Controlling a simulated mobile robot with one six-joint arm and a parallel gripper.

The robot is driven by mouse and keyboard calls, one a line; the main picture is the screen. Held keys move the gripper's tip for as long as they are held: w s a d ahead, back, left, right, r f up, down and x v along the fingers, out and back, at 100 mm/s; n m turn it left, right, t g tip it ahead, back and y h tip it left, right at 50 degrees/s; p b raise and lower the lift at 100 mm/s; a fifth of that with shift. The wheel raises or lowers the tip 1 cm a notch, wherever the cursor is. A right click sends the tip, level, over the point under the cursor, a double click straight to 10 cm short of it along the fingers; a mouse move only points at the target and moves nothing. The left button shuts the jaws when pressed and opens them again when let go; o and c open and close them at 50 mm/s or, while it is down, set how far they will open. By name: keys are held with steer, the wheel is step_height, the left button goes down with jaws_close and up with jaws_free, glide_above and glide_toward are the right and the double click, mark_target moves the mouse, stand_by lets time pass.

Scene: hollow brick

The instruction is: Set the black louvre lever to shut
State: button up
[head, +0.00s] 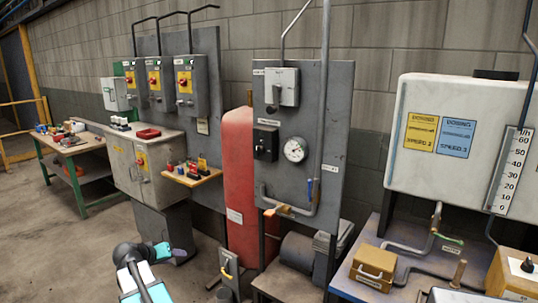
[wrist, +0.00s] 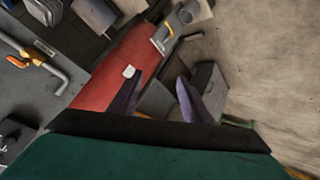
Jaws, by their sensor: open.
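I cannot tell for certain which part is the black louvre lever. A black box with a small handle (head: 265,143) is on the grey panel, left of the round gauge; its label is too small to read. A low grey post with a yellow handle (head: 229,268) stands in front of the red tank; it also shows in the wrist view (wrist: 166,38). My gripper (head: 182,254) is low at the front, left of the post and apart from the panel. In the wrist view its two dark fingers (wrist: 160,78) are spread with nothing held between them.
The red tank (head: 238,160) stands left of the grey panel (head: 325,125). An orange-handled valve and pipe (head: 278,211) jut from the panel's lower edge. A grey cabinet (head: 143,168) with a small wooden shelf (head: 193,178) is behind my gripper. Left floor is clear.

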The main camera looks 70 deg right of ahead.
steer(key=s+d+r+m+h, duration=0.25)
steer(key=d+r, duration=0.55)
steer(key=r, duration=0.4)
steer(key=m+g+h+p, duration=0.3)
steer(key=m+g+h, duration=0.2)
steer(key=m, duration=0.3)
glide_toward(269, 110)
steer(key=a, duration=0.3)
steer(key=shift+w+f+b, duration=0.15)
steer(key=shift+w+b, duration=0.15)
steer(key=shift+w, duration=0.15)
steer(key=shift+d, duration=0.1)
steer(key=p+x, duration=0.4)
steer(key=x, duration=0.8)
steer(key=shift+s+d, duration=0.1)
steer(key=shift+d, duration=0.3)
steer(key=shift+s+d, duration=0.1)
steer(key=shift+d, duration=0.3)
steer(key=shift+c, duration=0.4)
